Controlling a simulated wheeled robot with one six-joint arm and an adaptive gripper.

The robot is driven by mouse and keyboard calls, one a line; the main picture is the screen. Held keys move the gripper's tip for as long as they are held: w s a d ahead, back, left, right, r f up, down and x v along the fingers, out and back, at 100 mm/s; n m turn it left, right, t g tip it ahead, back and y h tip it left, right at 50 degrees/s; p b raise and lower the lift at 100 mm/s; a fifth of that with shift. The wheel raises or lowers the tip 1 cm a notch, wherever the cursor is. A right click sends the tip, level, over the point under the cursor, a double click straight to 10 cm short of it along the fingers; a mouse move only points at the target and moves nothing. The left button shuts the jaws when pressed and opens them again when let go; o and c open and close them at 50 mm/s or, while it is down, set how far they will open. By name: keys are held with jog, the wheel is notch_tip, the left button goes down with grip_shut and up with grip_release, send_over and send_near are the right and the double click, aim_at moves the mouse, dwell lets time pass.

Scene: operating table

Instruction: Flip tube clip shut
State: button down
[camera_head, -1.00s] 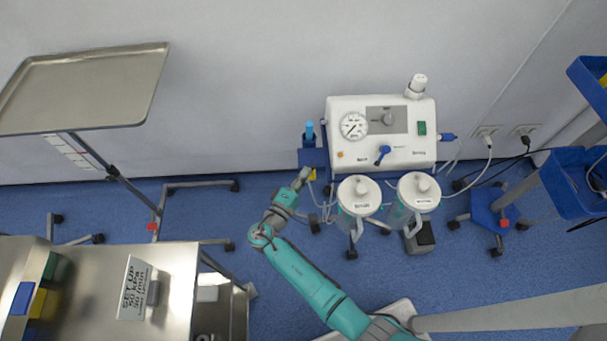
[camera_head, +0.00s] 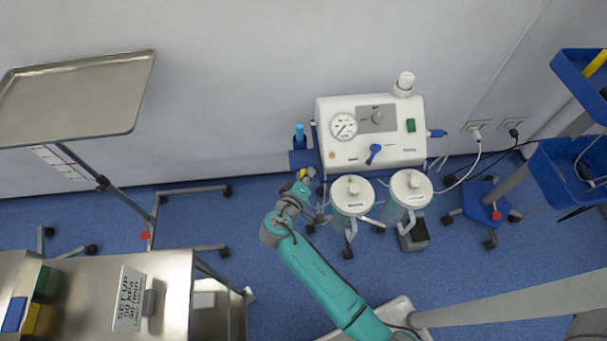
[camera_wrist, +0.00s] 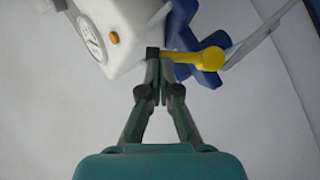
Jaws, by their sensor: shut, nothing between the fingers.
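The yellow clip (camera_wrist: 205,58), a flat lever with a rounded end, shows in the wrist view to the right of my fingertips. Its narrow end reaches the fingertips in the picture; I cannot tell whether they touch. In the head view a small yellow part (camera_head: 301,173) shows just left of my gripper (camera_head: 309,175). My gripper (camera_wrist: 153,55) has its fingers together and holds nothing. The tube at the clip is not clear, and I cannot tell whether the clip is open or shut.
The white suction unit (camera_head: 345,157) with a gauge stands behind, with a blue bracket (camera_wrist: 208,78) by the clip. Two lidded jars (camera_head: 353,190) (camera_head: 411,185) stand close right of my gripper. A steel table (camera_head: 90,290) is at lower left; blue floor lies between.

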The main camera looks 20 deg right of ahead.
jog(key=m+y, duration=0.1)
jog(key=d+m+y, duration=0.1)
jog(key=d+f, duration=0.1)
jog(key=shift+s+d+f+m+y, duration=0.1)
jog(key=shift+s+d+m+y, duration=0.1)
jog(key=shift+s+m+y, duration=0.2)
jog(key=shift+d, duration=0.15)
dwell(0.3)
dwell(0.4)
